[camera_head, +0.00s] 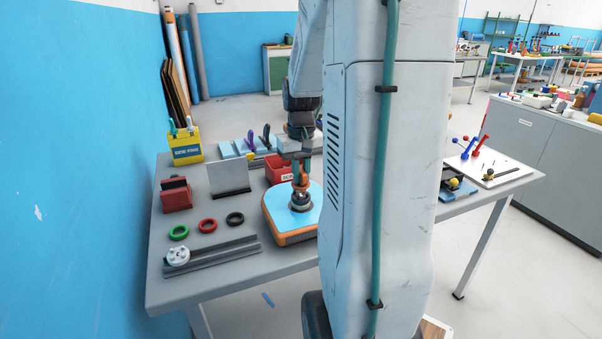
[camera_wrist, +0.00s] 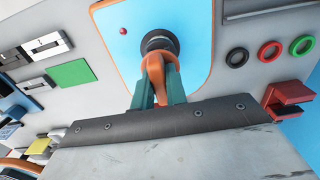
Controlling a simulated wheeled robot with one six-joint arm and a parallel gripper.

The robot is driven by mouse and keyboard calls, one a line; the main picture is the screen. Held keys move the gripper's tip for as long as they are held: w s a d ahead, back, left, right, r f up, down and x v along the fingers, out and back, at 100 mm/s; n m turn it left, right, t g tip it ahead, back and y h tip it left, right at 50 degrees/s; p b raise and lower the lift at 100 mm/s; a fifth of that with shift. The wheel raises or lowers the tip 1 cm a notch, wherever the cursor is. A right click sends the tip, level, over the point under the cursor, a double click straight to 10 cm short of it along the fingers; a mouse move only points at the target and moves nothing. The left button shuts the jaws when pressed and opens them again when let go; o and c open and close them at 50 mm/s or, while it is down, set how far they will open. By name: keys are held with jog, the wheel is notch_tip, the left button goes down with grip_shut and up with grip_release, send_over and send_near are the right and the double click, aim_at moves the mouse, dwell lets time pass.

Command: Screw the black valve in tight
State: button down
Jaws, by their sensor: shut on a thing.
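The inflatable board (camera_head: 278,226) is light blue on top with an orange edge and lies on the grey table. It fills the middle of the wrist view (camera_wrist: 198,68). The black valve (camera_wrist: 160,38) is a dark round piece at the board's face; in the head view it shows small under my gripper (camera_head: 300,188). My gripper, with teal fingers and orange tips, also shows in the wrist view (camera_wrist: 159,68). It is shut on the black valve, pointing down at the board. The fingertips hide part of the valve, so its thread and seating cannot be seen.
Green (camera_head: 179,232), red (camera_head: 208,225) and black (camera_head: 236,218) rings lie left of the board, behind a grey rail (camera_head: 215,256). A red bin (camera_head: 279,168) and an upright grey plate (camera_head: 229,178) stand behind. My arm hides the table's middle right.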

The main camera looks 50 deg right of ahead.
aim_at(301, 170)
jog(key=shift+f, duration=1.05)
jog(key=c, duration=1.3)
grip_release()
jog(key=shift+c, duration=0.2)
jog(key=shift+r, duration=3.9)
